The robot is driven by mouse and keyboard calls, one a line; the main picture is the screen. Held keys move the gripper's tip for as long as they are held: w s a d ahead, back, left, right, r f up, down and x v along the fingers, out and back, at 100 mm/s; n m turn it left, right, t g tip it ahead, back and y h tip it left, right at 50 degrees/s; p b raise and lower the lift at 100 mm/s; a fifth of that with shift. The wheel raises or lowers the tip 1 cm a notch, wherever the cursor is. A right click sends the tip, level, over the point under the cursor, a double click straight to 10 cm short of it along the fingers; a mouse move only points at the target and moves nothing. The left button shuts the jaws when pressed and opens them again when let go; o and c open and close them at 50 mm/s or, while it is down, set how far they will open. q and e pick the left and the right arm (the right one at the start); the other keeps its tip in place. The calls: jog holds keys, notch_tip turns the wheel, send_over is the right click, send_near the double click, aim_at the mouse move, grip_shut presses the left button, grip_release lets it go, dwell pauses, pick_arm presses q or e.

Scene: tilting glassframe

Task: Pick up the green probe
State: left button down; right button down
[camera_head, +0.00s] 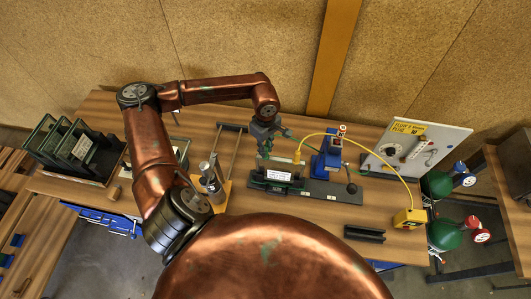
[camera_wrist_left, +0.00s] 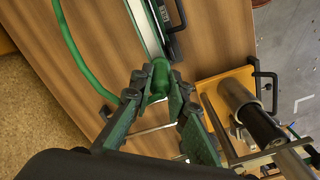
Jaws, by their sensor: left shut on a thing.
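My left gripper (camera_head: 264,148) hangs over the middle of the wooden table, just above a dark green holder with a white label (camera_head: 278,176). In the left wrist view the same gripper (camera_wrist_left: 165,100) has its fingers shut on a green cylindrical piece, which I take to be the green probe (camera_wrist_left: 160,76). The fingers hide part of the probe. A green cable (camera_wrist_left: 75,50) curves past it. I cannot tell whether the probe is clear of what lies under it. My right gripper is in neither view.
A blue device (camera_head: 328,158) stands to the right, near a yellow cable leading to a yellow box (camera_head: 410,218). A panel (camera_head: 412,147) is at the right, green racks (camera_head: 75,145) at the left.

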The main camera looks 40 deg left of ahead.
pick_arm(q)
jog(key=shift+r, duration=0.1)
jog(key=shift+r+b, duration=0.45)
jog(key=shift+b, duration=0.05)
notch_tip(320, 180, up, 2)
jog(key=shift+d+r+b, duration=0.1)
jog(key=shift+b, duration=0.65)
jog(key=s+d+r+b, duration=0.4)
jog(key=s+d+r, duration=0.2)
jog(key=d+r, duration=0.3)
jog(key=d, duration=0.3)
jog(key=shift+s+d+r, duration=0.15)
jog(key=shift+r, duration=0.25)
